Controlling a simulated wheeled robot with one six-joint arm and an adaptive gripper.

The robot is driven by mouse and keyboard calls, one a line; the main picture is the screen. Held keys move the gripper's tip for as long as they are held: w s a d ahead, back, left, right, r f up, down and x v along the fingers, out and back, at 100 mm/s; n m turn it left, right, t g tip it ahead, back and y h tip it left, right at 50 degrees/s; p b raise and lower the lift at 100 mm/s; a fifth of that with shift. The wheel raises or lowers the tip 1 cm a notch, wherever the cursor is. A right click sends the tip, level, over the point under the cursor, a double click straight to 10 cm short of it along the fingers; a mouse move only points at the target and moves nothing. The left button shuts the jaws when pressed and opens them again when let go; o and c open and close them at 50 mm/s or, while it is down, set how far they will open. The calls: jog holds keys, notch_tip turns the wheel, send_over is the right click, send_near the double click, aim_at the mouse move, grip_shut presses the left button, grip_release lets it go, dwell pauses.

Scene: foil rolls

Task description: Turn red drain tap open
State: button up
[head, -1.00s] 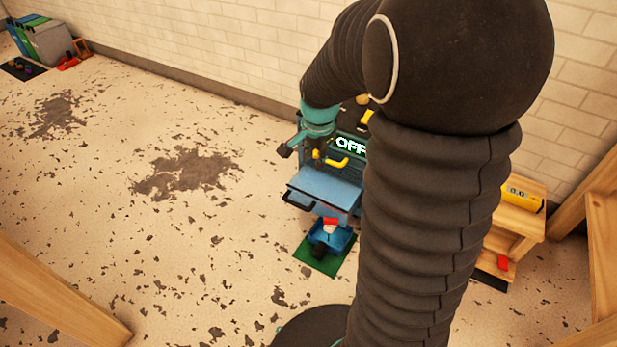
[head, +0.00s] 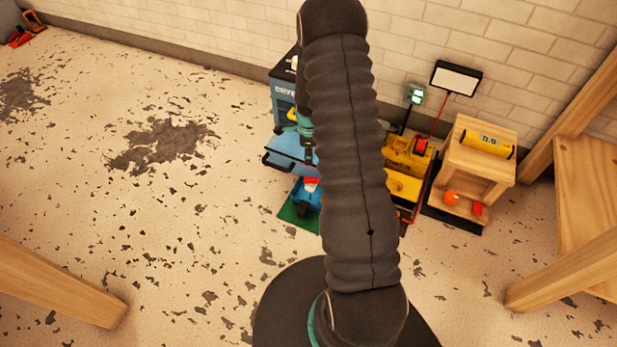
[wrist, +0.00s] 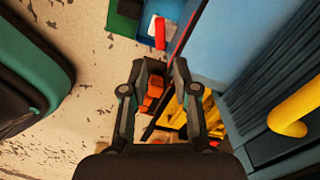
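The red drain tap (head: 312,181) shows as a small red piece with white below it, low in front of the blue cabinet, above a blue container on a green mat. In the wrist view the red tap (wrist: 160,33) is near the top, beyond my fingertips and apart from them. Orange and yellow things show behind the gap. In the head view my arm hides the gripper.
The blue cabinet (head: 284,98) has an open blue drawer (head: 290,149) above the tap. In the wrist view a yellow handle (wrist: 300,108) stands close at the right. Yellow equipment (head: 405,185) and a wooden stand (head: 475,150) are to the right. Floor at left is clear.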

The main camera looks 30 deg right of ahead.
aim_at(309, 178)
notch_tip(309, 178, down, 13)
jog(key=shift+r, duration=0.1)
dwell(0.3)
grip_shut()
